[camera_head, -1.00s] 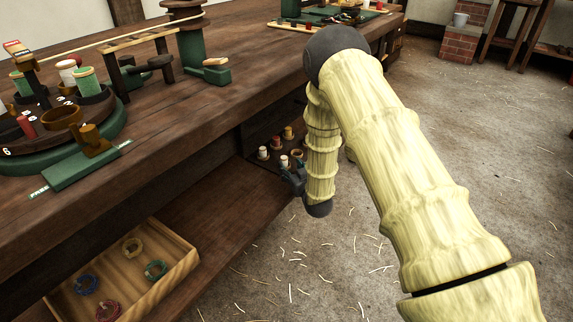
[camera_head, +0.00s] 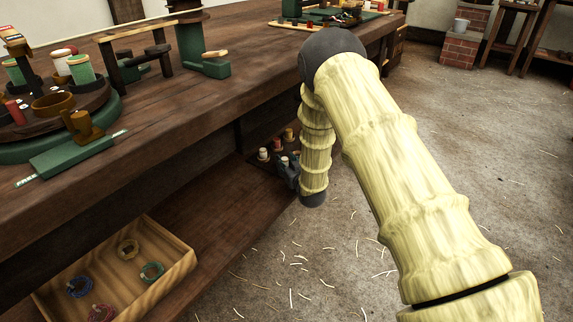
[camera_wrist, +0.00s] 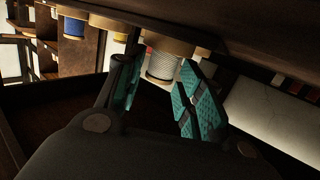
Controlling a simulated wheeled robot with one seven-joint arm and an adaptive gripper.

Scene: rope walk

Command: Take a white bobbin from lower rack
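The lower rack (camera_head: 259,167) is a dark board under the bench, holding white and red-orange bobbins. A white bobbin (camera_head: 263,153) stands at its left side. My gripper (camera_head: 287,176) is at the rack's near right edge, partly hidden by my arm. In the wrist view my gripper (camera_wrist: 160,88) is open, with teal pads on both fingers. A white bobbin with tan flanges (camera_wrist: 163,65) shows in the gap between the fingertips, partly overlapped by the right finger. I cannot tell whether the pads touch it.
A wooden tray (camera_head: 184,262) with several rope coils sits on the lower shelf (camera_head: 215,225). The bench top (camera_head: 200,100) overhangs the rack. A blue bobbin (camera_wrist: 74,27) shows in the wrist view's upper left.

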